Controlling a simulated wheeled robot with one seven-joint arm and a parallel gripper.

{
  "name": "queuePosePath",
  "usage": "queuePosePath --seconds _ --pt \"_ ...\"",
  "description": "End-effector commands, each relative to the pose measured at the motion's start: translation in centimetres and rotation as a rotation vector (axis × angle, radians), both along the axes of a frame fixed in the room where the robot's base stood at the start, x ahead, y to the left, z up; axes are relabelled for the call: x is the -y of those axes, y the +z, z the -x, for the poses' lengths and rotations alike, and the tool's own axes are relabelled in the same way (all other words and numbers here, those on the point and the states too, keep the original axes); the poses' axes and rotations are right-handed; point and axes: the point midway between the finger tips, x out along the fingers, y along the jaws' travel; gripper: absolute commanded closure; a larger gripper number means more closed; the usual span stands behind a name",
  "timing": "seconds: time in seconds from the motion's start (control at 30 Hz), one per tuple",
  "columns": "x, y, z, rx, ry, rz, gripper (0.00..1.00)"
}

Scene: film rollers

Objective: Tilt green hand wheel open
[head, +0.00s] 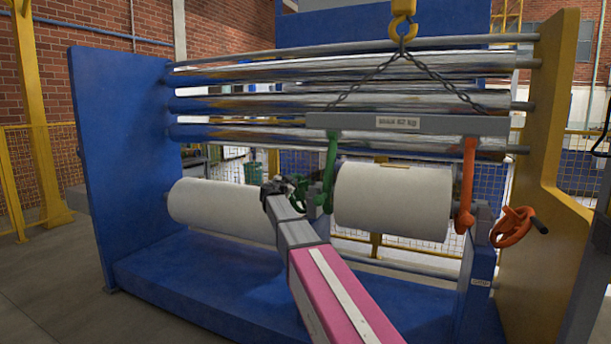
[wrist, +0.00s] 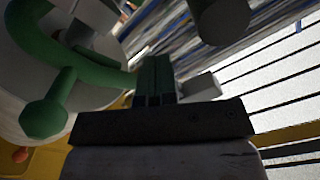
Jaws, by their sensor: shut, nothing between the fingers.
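The green hand wheel (head: 299,190) is near the middle of the head view, between the two white rolls and partly hidden by my gripper. In the wrist view the green hand wheel (wrist: 100,70) fills the upper left, with its curved rim and a round-ended handle. My gripper (head: 284,184) is at the wheel in the head view. In the wrist view my gripper (wrist: 154,72) has its fingers together and empty, just right of the wheel's rim. I cannot tell whether they touch the rim.
White rolls (head: 222,208) (head: 394,200) lie left and right of my arm. A grey lifting beam (head: 360,122) hangs above, with a green hook (head: 331,165) and orange hook (head: 467,180). An orange hand wheel (head: 512,227) is at right. A blue base (head: 200,275) lies below.

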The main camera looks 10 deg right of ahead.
Motion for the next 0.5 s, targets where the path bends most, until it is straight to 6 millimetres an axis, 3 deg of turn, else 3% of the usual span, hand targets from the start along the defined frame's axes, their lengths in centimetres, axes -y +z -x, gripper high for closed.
queuePosePath --seconds 0.5 --pt "0.4 -0.1 0.36 0.0 -0.001 0.0 1.0"
